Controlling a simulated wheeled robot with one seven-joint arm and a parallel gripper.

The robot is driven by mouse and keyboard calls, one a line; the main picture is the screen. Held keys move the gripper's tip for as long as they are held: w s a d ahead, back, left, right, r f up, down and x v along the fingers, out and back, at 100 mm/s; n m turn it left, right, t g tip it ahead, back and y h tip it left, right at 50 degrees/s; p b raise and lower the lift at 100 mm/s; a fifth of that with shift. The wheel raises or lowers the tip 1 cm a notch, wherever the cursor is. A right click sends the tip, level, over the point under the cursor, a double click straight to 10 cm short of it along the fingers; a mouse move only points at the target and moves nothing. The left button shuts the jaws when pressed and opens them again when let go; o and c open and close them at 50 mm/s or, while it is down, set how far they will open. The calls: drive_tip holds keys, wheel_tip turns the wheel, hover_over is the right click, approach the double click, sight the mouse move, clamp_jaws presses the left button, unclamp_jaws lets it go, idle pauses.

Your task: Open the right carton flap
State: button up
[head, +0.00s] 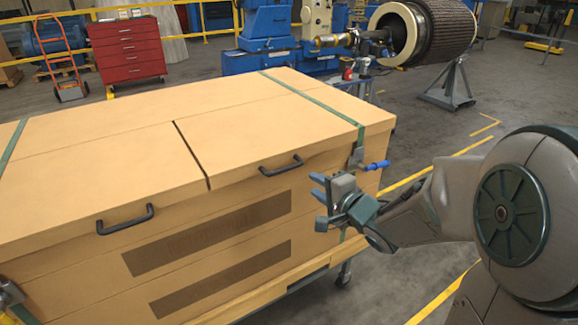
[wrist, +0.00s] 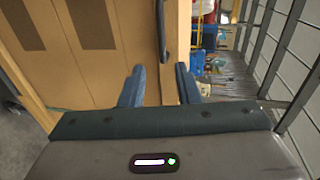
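The big tan carton (head: 70,240) fills the left and middle of the head view. Its right flap (head: 255,120) lies flat and closed, with a black handle (head: 281,166) on its front edge. A dark gap parts it from the left flap (head: 95,185), which has its own handle (head: 126,220). My gripper (head: 317,192) is in front of the carton's right front, right of and below the right handle, apart from it. In the wrist view my gripper (wrist: 160,72) is open and empty; a black handle (wrist: 161,30) shows beyond the fingers.
A green strap (head: 315,98) crosses the right flap towards a clasp with a blue grip (head: 377,165) at the right corner. Grey metal bars (wrist: 290,65) line the wrist view's right side. A rotor stand (head: 450,88) and red cabinet (head: 127,48) stand behind.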

sight(289, 169)
drive_tip(key=b+x, duration=0.1)
drive_tip(key=x, duration=1.3)
drive_tip(key=shift+s+a+r, duration=0.15)
drive_tip(key=shift+a+r, duration=0.05)
clamp_jaws()
